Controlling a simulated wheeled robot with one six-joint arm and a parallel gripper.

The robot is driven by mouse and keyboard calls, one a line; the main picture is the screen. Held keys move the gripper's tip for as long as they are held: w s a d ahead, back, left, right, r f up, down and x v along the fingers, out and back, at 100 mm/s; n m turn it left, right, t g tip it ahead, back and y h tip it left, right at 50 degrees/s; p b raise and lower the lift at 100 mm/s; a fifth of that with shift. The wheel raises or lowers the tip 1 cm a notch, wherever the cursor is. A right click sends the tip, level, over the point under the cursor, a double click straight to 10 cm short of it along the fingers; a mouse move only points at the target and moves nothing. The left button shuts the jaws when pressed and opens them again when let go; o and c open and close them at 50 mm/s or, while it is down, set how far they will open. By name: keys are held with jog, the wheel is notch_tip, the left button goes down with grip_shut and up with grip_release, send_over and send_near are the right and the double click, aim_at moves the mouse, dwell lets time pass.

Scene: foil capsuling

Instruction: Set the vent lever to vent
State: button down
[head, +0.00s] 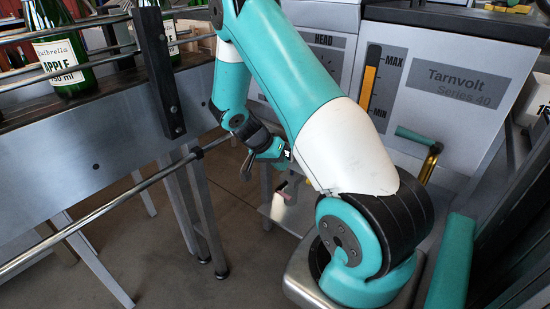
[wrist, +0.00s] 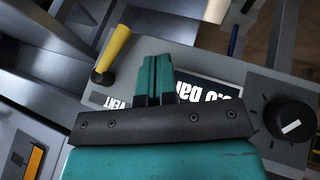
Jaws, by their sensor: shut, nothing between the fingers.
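The vent lever, with a yellow grip (wrist: 115,46), stands on a grey panel in the wrist view. Its grip slants up and slightly right from a round pivot near the panel's edge. An upside-down label reading VENT (wrist: 116,102) lies below the pivot, partly covered by my gripper's dark bar. My gripper (wrist: 154,60) is shut and empty, with its teal fingers together to the right of the lever and apart from it in the picture. Their height above the panel is unclear. In the head view my arm hides most of this area, and the lever cannot be made out.
A black knob (wrist: 287,121) with a white mark sits right of my gripper, beyond a partly hidden pressure label (wrist: 212,97). In the head view, a Tarnvolt machine (head: 462,85) stands right, and a conveyor (head: 90,140) with green bottles (head: 68,70) stands left.

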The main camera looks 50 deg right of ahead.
jog(key=s+d+f, duration=0.2)
jog(key=s+f, duration=0.2)
jog(key=s, duration=0.1)
jog(key=shift+d, duration=0.4)
jog(key=shift+s+f, duration=0.1)
jog(key=shift+s+d+f+g, duration=0.1)
jog(key=shift+s+f+g, duration=0.2)
jog(key=shift+s+g, duration=0.55)
jog(key=w+a+r+p, duration=0.1)
jog(key=w+a+r, duration=0.4)
jog(key=w+r, duration=0.3)
jog(key=shift+w+a, duration=0.3)
jog(key=shift+w, duration=0.25)
